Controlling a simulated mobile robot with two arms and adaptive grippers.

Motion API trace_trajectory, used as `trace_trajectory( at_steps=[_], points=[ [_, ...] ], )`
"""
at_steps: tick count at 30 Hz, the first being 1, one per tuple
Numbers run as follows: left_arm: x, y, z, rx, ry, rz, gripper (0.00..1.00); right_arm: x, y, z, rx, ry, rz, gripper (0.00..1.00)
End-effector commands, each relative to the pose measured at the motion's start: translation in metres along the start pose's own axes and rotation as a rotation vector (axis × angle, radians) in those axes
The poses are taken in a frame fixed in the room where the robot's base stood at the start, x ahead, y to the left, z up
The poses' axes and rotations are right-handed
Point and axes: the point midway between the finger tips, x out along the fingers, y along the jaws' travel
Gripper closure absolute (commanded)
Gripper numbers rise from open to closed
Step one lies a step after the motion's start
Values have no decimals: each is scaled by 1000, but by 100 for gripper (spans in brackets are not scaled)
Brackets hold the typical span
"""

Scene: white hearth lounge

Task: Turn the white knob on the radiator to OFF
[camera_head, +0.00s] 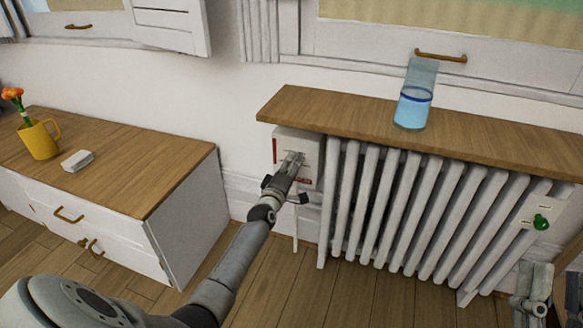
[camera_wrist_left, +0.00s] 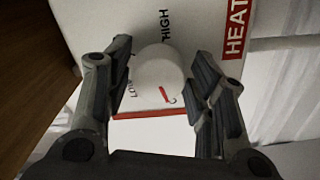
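The white knob (camera_wrist_left: 160,72) sits on a white panel at the radiator's left end; the panel shows in the head view (camera_head: 284,143). A short red mark on the knob points down and right in the wrist view. My left gripper (camera_wrist_left: 161,78) is open, with one finger on each side of the knob and slight gaps visible. In the head view my left gripper (camera_head: 289,168) covers most of the knob. "HIGH" is printed above the knob and a red "HEAT" label (camera_wrist_left: 236,28) is at right. No OFF label is readable. My right gripper (camera_head: 533,285) is partly visible at lower right.
The white radiator (camera_head: 385,215) stands under a wooden shelf (camera_head: 340,115) holding a glass of blue liquid (camera_head: 412,107). A green knob (camera_head: 541,222) is at its right end. A cabinet (camera_head: 120,165) at left carries a yellow mug (camera_head: 40,141) and a white block (camera_head: 77,161).

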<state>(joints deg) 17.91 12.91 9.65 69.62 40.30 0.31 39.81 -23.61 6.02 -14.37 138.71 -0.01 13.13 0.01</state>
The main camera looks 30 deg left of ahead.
Motion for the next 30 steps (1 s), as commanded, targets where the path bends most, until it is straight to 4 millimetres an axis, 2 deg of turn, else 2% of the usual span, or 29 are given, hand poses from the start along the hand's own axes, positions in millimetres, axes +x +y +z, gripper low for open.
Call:
trace_trajectory(
  at_steps=[11,16,20,30],
  points=[
    [0,0,0,2,0,0,37,0,0,0,1,-1,-1,60],
    [-8,0,1,1,-1,0,37,0,0,0,1,-1,-1,60],
    [-24,-1,1,1,0,0,37,0,0,0,1,0,-1,60],
    [-80,-1,0,2,0,-2,37,0,0,0,0,0,0,60]
  ],
)
